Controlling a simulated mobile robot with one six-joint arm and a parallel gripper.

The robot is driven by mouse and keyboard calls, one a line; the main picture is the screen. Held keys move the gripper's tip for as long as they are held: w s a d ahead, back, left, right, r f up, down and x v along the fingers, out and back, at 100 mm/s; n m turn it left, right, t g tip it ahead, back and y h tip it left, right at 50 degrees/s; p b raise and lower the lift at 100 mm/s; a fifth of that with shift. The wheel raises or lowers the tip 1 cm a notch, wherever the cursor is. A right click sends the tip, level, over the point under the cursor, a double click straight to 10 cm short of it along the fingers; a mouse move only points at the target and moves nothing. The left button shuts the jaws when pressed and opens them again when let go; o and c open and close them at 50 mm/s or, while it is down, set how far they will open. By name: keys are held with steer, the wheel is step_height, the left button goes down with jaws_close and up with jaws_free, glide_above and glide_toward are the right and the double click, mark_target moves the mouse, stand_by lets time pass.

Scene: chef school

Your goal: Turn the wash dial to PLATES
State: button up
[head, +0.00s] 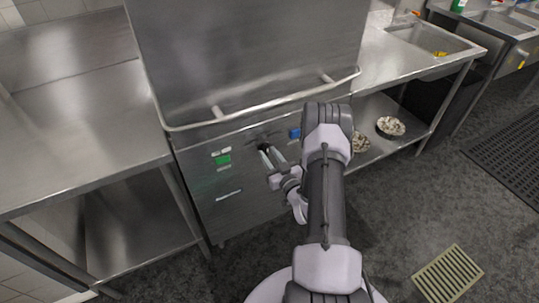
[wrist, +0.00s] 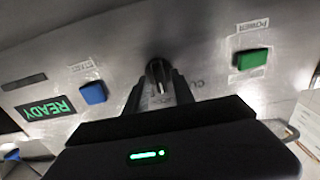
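The wash dial is a small dark knob on the steel front panel of the dishwasher (head: 240,182). It shows in the head view (head: 262,146) at my fingertips and in the wrist view (wrist: 158,68) at the picture's middle. My gripper (head: 268,153) reaches the panel with its fingers on either side of the dial; it also shows in the wrist view (wrist: 160,88). I cannot tell whether the fingers press on the dial. The fingers and gripper body hide most lettering around it, so the dial's setting and the PLATES mark cannot be read.
A green POWER button (wrist: 252,59) and a blue button (wrist: 93,93) flank the dial. A lit READY display (wrist: 46,108) sits beyond the blue one. A bar handle (head: 262,108) runs above the panel. Steel counters (head: 75,130) stand on both sides.

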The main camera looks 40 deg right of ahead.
steer(key=shift+s, duration=0.1)
steer(key=p+v, duration=0.4)
steer(key=v, duration=1.3)
steer(key=shift+s, duration=0.15)
